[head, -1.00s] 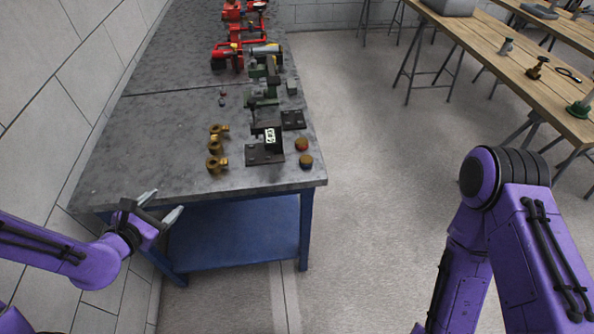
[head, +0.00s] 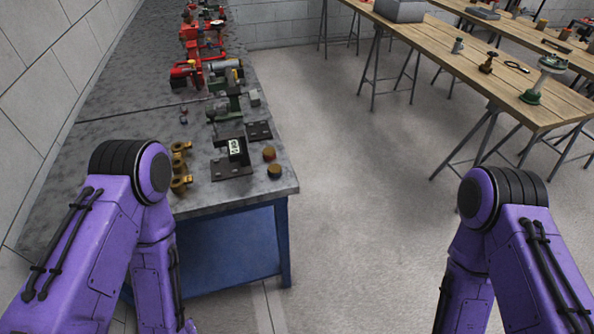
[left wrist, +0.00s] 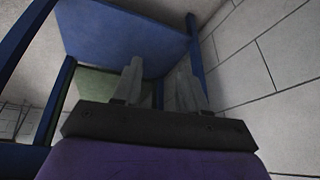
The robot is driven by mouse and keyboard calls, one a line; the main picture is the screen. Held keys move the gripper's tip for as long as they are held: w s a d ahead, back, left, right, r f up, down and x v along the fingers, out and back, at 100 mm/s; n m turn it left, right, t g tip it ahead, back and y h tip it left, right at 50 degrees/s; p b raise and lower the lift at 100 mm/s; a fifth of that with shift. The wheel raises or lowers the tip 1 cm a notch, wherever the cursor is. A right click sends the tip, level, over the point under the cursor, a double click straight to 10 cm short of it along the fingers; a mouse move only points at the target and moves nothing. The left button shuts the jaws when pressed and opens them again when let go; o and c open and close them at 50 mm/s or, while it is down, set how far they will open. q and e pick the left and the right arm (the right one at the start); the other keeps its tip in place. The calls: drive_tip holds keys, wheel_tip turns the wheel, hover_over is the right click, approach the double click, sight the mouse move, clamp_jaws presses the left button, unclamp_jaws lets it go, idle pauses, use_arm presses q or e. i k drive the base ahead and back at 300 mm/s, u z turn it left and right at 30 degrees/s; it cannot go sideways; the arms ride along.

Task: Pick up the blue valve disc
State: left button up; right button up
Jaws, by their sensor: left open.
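I cannot make out a blue valve disc in either view. My left gripper (left wrist: 161,88) shows in the left wrist view with its two grey fingers apart and nothing between them. It is beside the blue frame of a workbench, near a block wall.
The grey-topped workbench (head: 215,203) holds brass fittings (head: 180,168), a dark bracket (head: 232,168), green parts (head: 222,108) and red pump parts (head: 186,73). A wooden table (head: 470,62) with small items and a green-based fitting (head: 532,97) stands right. The floor between is clear.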

sight(275, 170)
drive_tip(key=z, duration=1.35)
drive_tip(key=i, duration=1.45)
drive_tip(key=u, duration=2)
